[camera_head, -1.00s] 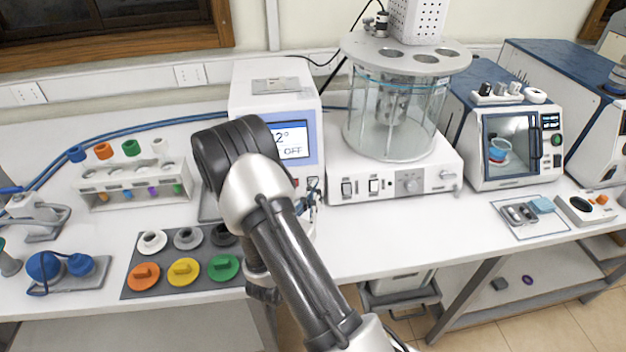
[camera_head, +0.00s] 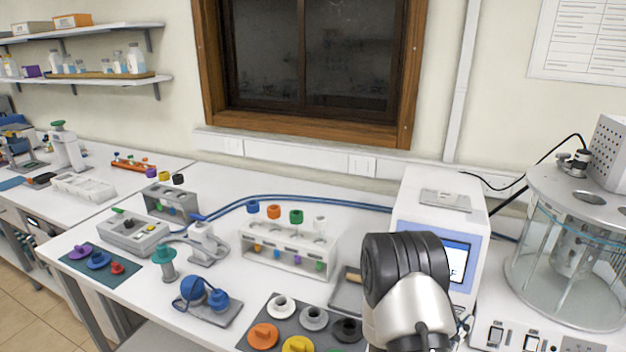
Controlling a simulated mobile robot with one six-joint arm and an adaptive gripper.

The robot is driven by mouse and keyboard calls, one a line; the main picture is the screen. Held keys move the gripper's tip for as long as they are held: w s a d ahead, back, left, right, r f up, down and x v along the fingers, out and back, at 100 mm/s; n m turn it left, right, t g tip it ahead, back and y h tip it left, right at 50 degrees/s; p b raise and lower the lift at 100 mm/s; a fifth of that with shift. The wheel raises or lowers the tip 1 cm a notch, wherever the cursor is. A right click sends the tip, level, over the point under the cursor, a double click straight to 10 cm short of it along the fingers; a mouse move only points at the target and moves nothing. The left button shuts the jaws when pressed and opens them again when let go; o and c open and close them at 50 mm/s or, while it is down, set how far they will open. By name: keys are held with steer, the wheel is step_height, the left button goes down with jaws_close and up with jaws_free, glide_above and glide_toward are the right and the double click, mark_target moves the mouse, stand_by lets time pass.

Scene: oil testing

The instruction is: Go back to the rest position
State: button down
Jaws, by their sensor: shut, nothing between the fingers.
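My arm (camera_head: 405,290) rises from the bottom edge, right of the middle, with its dark rounded joint in front of a white instrument with a blue-framed screen (camera_head: 455,262). It covers part of that screen. I cannot make out my gripper; it seems hidden behind the arm or below the picture edge.
A white rack (camera_head: 288,250) with coloured caps stands left of my arm. A dark mat (camera_head: 253,312) with coloured lids lies in front of it. A glass bath (camera_head: 570,255) stands at the right. Left are a blue-knobbed device (camera_head: 205,295) and a grey meter (camera_head: 133,233).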

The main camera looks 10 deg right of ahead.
steer(key=s+d+r+m+g, duration=0.2)
steer(key=s+r+m+g, duration=0.7)
steer(key=s+r+g, duration=0.1)
steer(key=s+a+r+m+g+y, duration=0.25)
steer(key=s+a+m+y, duration=0.2)
steer(key=s+m, duration=0.3)
steer(key=s+a+r+m+t+y, duration=0.1)
steer(key=a+m+t+y, duration=0.5)
steer(key=a+y, duration=0.8)
steer(key=a+t, duration=0.3)
steer(key=a, duration=0.6)
steer(key=shift+r, duration=0.2)
steer(key=shift+s, duration=0.1)
